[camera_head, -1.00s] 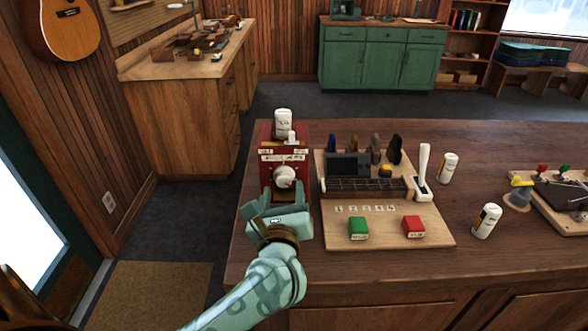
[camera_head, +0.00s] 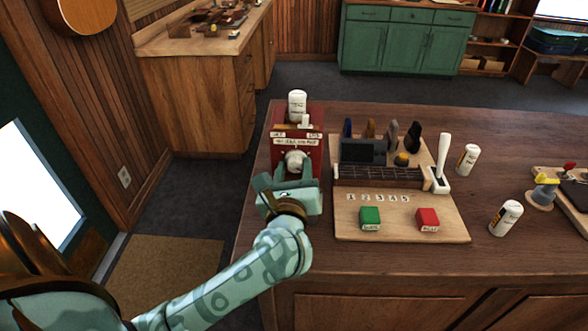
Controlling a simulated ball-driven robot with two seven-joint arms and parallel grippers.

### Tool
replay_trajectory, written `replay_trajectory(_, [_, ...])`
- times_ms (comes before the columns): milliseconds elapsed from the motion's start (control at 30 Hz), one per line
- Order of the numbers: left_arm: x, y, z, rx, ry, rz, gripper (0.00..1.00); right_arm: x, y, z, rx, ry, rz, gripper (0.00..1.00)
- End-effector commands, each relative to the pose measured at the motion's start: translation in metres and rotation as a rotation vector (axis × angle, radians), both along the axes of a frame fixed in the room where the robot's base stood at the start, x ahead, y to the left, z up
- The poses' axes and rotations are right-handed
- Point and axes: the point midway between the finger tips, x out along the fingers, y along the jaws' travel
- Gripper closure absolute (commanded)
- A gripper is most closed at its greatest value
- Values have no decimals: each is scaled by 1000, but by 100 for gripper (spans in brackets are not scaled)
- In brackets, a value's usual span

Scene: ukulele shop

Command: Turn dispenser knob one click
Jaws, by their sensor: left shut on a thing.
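The red dispenser (camera_head: 310,148) stands at the left end of the wooden counter, with a white bottle (camera_head: 298,104) at its top. Its round white knob (camera_head: 294,161) is on the front face. My left gripper (camera_head: 287,174) is right in front of the dispenser, with its fingers at the knob. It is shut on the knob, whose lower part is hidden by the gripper. How far the knob is turned cannot be told. My right gripper is not in view.
A wooden board (camera_head: 440,228) to the right holds a green block (camera_head: 370,218), a red block (camera_head: 428,219), a fretted neck piece and a white lever (camera_head: 442,160). White bottles (camera_head: 506,217) stand further right. The counter's front strip is clear.

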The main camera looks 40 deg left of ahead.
Motion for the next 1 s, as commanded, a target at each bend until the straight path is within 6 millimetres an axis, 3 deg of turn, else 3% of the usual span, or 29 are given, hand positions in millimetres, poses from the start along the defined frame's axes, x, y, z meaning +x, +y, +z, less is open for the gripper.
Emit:
replay_trajectory(367, [0,0,6,124,72,-2,83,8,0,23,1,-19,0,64])
replay_trajectory(900, [0,-1,9,543,330,-2,84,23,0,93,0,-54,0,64])
replay_trajectory(1000, [0,0,8,617,376,-3,90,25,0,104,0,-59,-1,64])
